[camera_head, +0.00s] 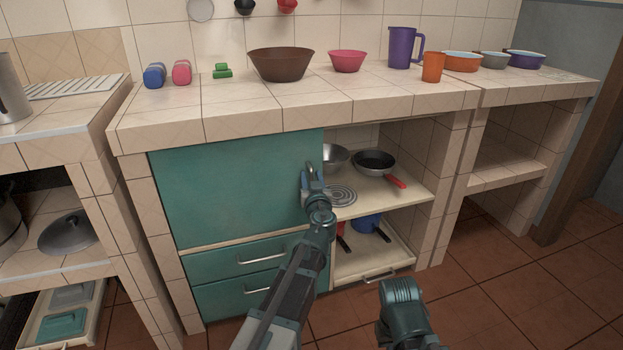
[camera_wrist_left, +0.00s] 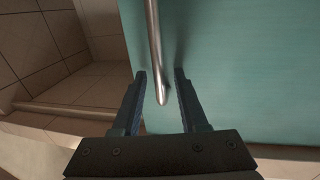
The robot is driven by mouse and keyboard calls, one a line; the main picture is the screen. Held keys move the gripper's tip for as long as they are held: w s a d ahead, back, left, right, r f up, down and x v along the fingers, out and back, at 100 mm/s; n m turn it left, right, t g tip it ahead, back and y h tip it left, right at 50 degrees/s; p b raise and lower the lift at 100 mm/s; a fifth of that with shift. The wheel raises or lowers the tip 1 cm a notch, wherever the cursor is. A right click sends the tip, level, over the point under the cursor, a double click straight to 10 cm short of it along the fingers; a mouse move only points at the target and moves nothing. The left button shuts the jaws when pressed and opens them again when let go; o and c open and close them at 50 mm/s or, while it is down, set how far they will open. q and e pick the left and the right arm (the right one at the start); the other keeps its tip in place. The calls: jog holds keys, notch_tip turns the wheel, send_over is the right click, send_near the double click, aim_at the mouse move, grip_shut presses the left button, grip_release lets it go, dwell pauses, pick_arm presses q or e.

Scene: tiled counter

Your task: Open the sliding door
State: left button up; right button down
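The teal sliding door (camera_head: 230,190) covers the left part of the cabinet under the tiled counter; the part to its right is open. My left gripper (camera_head: 311,170) is at the door's right edge. In the left wrist view, the door's metal bar handle (camera_wrist_left: 154,45) runs between the two separated fingers of my left gripper (camera_wrist_left: 159,73). I see a gap on each side of the bar. In the head view the handle is mostly hidden by the gripper. My right arm's end (camera_head: 402,300) is low, in front of the cabinet; its fingers cannot be made out.
Two teal drawers with bar handles (camera_head: 262,256) sit below the door. The open part holds a pan with a red handle (camera_head: 375,161) on a shelf. Bowls, including a brown one (camera_head: 281,64), and a purple jug (camera_head: 401,48) stand on the counter.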

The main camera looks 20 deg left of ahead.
pick_arm(q)
grip_shut()
dwell(1.2)
